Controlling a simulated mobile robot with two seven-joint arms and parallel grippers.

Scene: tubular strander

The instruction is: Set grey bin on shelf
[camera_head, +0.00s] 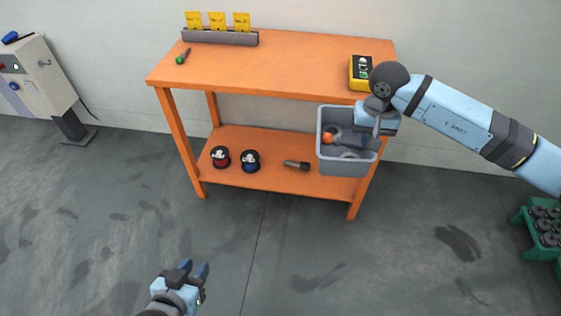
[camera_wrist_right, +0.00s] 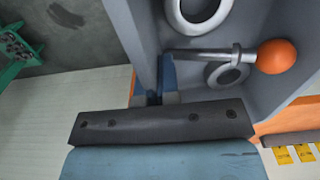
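The grey bin (camera_head: 345,168) is in front of the right end of the orange bench, between its top and its lower shelf (camera_head: 255,177). It looks upright; I cannot tell whether it touches the shelf. It holds grey rings and a tool with an orange ball end (camera_wrist_right: 277,57). My right gripper (camera_head: 376,125) is at the bin's right side. In the right wrist view my right gripper (camera_wrist_right: 160,85) is shut on the bin wall (camera_wrist_right: 137,35), with one blue finger inside the bin. My left gripper (camera_head: 192,271) is open and empty, low over the floor.
The bench top (camera_head: 290,65) carries a yellow meter (camera_head: 360,72), a green-handled screwdriver (camera_head: 183,57) and a rack of yellow cards (camera_head: 220,38). A green crate (camera_head: 530,228) stands right.

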